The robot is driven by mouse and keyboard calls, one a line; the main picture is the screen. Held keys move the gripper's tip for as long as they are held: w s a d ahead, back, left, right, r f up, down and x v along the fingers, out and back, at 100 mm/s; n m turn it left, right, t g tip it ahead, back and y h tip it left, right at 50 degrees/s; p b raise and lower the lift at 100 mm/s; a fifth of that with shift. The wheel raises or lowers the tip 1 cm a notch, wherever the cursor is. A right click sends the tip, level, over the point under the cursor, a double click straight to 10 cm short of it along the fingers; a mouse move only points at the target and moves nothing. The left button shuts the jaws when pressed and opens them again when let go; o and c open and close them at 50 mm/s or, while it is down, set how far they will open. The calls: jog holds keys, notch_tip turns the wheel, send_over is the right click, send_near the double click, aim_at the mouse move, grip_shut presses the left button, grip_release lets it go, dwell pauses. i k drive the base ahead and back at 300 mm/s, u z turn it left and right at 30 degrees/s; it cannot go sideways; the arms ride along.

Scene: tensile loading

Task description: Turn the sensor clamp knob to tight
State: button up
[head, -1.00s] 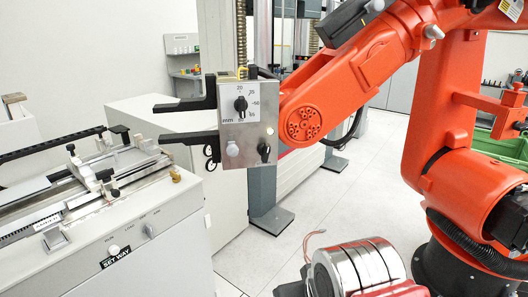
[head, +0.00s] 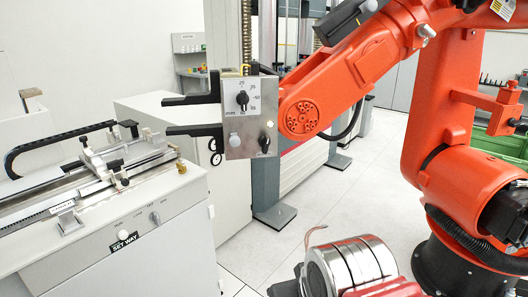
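A grey machine bench (head: 95,268) stands at the left with a metal slide and clamp assembly (head: 118,163) on top. Its front face has a white knob (head: 122,235) above a black "SET WAY" label and a grey knob (head: 155,217) to the right. The small print beside them is unreadable, so I cannot tell which is the sensor clamp knob. My gripper (head: 168,117) is at the end of my orange arm, its two black fingers apart, pointing left, with nothing between them. It appears above and behind the front knobs, touching neither. A metal box with a millimetre dial (head: 242,100) is at its base.
A black cable chain (head: 60,137) arches over the slide's far side. A brass fitting (head: 181,166) is at the bench top's right corner. A tall grey column (head: 266,170) stands behind the gripper. Light tiled floor (head: 240,262) is open right of the bench.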

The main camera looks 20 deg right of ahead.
aim_at(265, 141)
jog(key=u, duration=0.5)
jog(key=k, duration=1.2)
jog(key=u, duration=0.75)
jog(key=i, duration=1.8)
jog(key=z, duration=0.9)
jog(key=i, duration=0.6)
jog(key=z, duration=0.25)
